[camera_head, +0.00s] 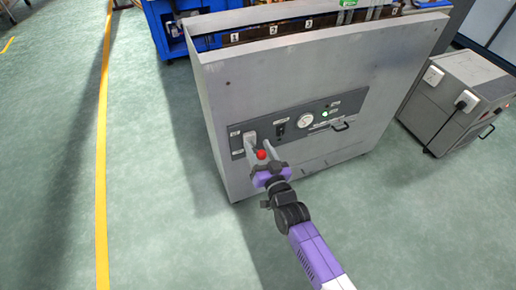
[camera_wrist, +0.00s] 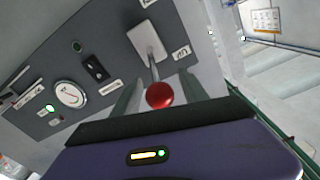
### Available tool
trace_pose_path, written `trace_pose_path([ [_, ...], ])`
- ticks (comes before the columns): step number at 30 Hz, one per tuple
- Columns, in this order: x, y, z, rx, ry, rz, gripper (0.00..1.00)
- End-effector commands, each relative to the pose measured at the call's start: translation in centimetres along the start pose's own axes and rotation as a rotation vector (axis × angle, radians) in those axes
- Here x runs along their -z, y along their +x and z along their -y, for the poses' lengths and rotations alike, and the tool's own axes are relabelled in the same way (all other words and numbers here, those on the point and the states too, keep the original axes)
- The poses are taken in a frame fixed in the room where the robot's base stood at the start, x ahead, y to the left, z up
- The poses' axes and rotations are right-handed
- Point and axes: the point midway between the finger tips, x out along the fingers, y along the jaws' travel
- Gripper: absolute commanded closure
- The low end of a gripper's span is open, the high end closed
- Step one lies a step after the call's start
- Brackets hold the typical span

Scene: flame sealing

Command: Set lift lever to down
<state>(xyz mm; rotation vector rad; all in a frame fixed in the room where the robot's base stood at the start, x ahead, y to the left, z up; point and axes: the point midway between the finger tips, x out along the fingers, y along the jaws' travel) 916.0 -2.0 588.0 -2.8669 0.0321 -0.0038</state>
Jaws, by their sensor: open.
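The lift lever has a red ball knob (camera_wrist: 160,96) on a thin metal rod that comes out of a light square plate (camera_wrist: 147,40). In the head view the knob (camera_head: 261,155) shows at the left end of the dark control panel (camera_head: 316,122) on the grey machine's front. My gripper (camera_wrist: 158,86) is open, with one finger on each side of the knob and rod. I cannot tell whether the fingers touch it. In the head view my gripper (camera_head: 260,148) reaches the panel from below. The lever's exact angle is hard to judge.
The panel also holds a round gauge (camera_head: 305,121), a black switch (camera_wrist: 94,68) and a lit green lamp (camera_wrist: 49,108). A drawer-like handle (camera_head: 340,127) sits at its right. A grey box unit (camera_head: 455,100) stands to the right. The green floor at left is clear.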

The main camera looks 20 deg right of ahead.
Motion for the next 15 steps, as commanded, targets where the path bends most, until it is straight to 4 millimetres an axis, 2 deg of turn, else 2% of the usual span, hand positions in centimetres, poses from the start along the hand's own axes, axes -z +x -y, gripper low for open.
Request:
trace_pose_path([
  [11,0.03,0.60,-0.01,0.000,-0.001,0.000,0.50],
  [15,0.03,0.59,-0.01,0.000,-0.001,0.000,0.78],
])
